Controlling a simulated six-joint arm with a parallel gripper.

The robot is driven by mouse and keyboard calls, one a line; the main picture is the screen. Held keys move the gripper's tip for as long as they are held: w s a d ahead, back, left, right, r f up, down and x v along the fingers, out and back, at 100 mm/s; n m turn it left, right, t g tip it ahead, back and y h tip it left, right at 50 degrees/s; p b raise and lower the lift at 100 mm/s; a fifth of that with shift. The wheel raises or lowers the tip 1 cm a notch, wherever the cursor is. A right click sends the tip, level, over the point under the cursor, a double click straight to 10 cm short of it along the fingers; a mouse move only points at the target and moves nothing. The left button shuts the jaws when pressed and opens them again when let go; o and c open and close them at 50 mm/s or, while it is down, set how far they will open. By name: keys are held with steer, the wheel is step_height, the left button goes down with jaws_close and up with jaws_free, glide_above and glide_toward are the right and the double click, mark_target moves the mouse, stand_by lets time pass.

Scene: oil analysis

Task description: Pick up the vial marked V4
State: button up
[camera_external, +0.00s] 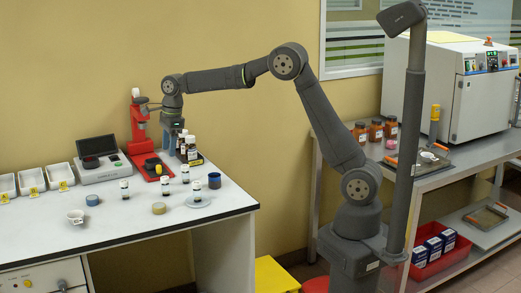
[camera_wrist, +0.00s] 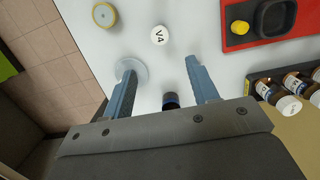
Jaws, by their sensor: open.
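The vial marked V4 (camera_wrist: 159,36) shows its round white cap from above in the wrist view, ahead of my fingertips and upright. It is most likely the small dark vial (camera_external: 165,186) in front of the red stand in the external view; its mark is not legible there. My gripper (camera_wrist: 161,65) is open and points down, with nothing held between its fingers. It also shows in the external view (camera_external: 172,152), above the table near the red stand. The V4 vial is beyond the fingertips and apart from them.
A clear dish (camera_wrist: 132,70) lies under my left finger. A dark blue container (camera_wrist: 171,100) shows between the fingers, near the palm. A yellow-topped disc (camera_wrist: 104,15) lies left of V4. Capped bottles (camera_wrist: 290,104) and a red base (camera_wrist: 230,40) stand on the right.

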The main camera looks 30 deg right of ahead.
glide_above(165, 195)
steer(key=w+d, duration=0.1)
steer(key=d, duration=0.1)
step_height(165, 195, down, 10)
steer(key=shift+a+r, duration=0.1)
steer(key=shift+w+a+f, duration=0.1)
steer(key=shift+a+f, duration=0.1)
steer(key=shift+f, duration=0.75)
steer(key=shift+s+a+f, duration=0.1)
steer(key=shift+a+f, duration=0.15)
steer(key=shift+f, duration=0.65)
steer(key=shift+w+a+f, duration=0.1)
steer(key=shift+a+f, duration=0.1)
steer(key=shift+f, duration=0.75)
steer(key=c, duration=1)
steer(key=shift+c, duration=0.3)
steer(key=shift+r, duration=0.1)
